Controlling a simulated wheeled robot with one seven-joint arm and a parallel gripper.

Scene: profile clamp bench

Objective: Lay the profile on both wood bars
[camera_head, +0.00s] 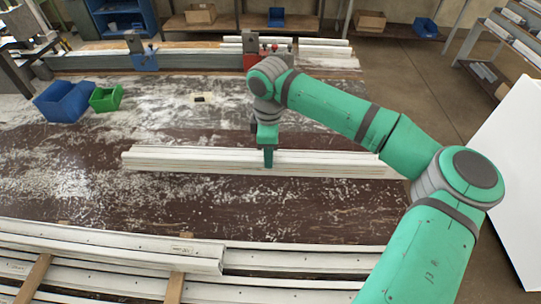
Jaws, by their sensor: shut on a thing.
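A long white profile (200,158) lies crosswise over the middle of the dark bench. My gripper (268,158) points down at it near its middle, with the green finger in front of its near side, and is shut on it. Whether the profile touches the bench or is slightly raised cannot be told. Its right end is partly hidden by my arm. Two light wood bars, the left one (34,280) and the right one (174,288), lie at the bottom left across white profiles. Another white profile (110,246) lies over both bars, hiding their middle parts.
More white profiles (300,262) lie along the near edge. A blue bin (66,104) and a green bin (106,98) stand at the far left. A rail with a blue clamp (145,61) and a red clamp (255,60) runs along the back. Bare bench lies between the held profile and the bars.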

